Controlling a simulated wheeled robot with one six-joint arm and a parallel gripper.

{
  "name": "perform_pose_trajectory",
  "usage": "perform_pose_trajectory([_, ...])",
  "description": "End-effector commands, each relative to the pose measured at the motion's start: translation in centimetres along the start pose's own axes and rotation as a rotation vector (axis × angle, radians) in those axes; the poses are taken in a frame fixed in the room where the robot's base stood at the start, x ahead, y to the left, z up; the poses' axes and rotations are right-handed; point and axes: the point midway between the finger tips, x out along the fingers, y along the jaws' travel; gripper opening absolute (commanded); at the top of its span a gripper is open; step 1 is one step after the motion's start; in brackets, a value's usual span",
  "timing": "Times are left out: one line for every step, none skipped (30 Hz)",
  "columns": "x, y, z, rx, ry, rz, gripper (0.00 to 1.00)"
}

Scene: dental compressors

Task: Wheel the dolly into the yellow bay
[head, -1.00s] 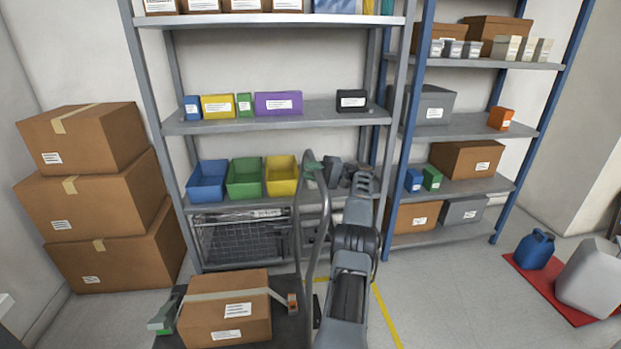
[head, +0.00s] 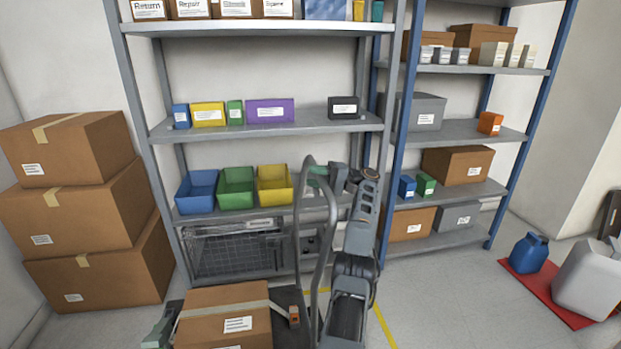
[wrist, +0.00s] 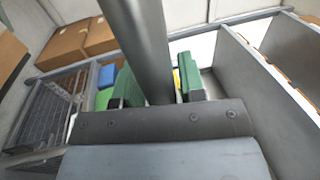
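The dolly (head: 290,302) stands at the bottom of the head view, with a curved grey handle (head: 298,230) rising to the right of its load. A strapped cardboard box (head: 222,325) rides on its deck. My gripper (head: 318,172) is at the handle's upper part. In the wrist view its green fingertips (wrist: 160,82) sit either side of the grey handle bar (wrist: 148,45) and look closed around it, with a thin sliver beside the right finger. Yellow floor lines (head: 384,325) of the bay show right of the dolly; my arm hides part of them.
A grey shelf rack (head: 265,130) with bins and a wire crate (head: 235,255) stands ahead. A blue-posted rack (head: 450,190) adjoins it. Stacked cartons (head: 85,215) stand left. A red mat (head: 530,285) with jugs lies right. Open floor (head: 440,300) lies between mat and bay lines.

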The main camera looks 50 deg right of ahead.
Motion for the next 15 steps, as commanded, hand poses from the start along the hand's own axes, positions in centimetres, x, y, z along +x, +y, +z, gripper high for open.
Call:
perform_pose_trajectory([0.11,0.08,-0.07,-0.001,-0.003,0.001,0.42])
perform_pose_trajectory([0.2,0.07,-0.08,-0.001,-0.005,0.001,0.45])
perform_pose_trajectory([0.31,0.08,-0.1,0.0,-0.007,0.001,0.48])
perform_pose_trajectory([0.38,0.1,-0.13,0.0,-0.008,0.001,0.51])
perform_pose_trajectory([0.45,0.1,-0.15,0.0,-0.009,0.001,0.51])
perform_pose_trajectory([0.51,0.1,-0.16,0.0,-0.01,0.001,0.51])
perform_pose_trajectory([0.55,0.1,-0.17,0.0,-0.011,0.002,0.51])
perform_pose_trajectory([0.58,0.1,-0.18,0.0,-0.011,0.002,0.51])
perform_pose_trajectory([0.6,0.09,-0.18,-0.001,-0.011,0.002,0.51])
perform_pose_trajectory([0.61,0.08,-0.18,-0.001,-0.011,0.002,0.51])
perform_pose_trajectory([0.63,0.04,-0.18,-0.001,-0.011,0.002,0.51])
perform_pose_trajectory([0.65,-0.07,-0.18,-0.001,-0.011,0.002,0.51])
perform_pose_trajectory([0.67,-0.19,-0.18,-0.001,-0.011,0.002,0.51])
perform_pose_trajectory([0.71,-0.35,-0.19,-0.001,-0.011,0.002,0.51])
perform_pose_trajectory([0.77,-0.63,-0.19,-0.001,-0.011,0.002,0.51])
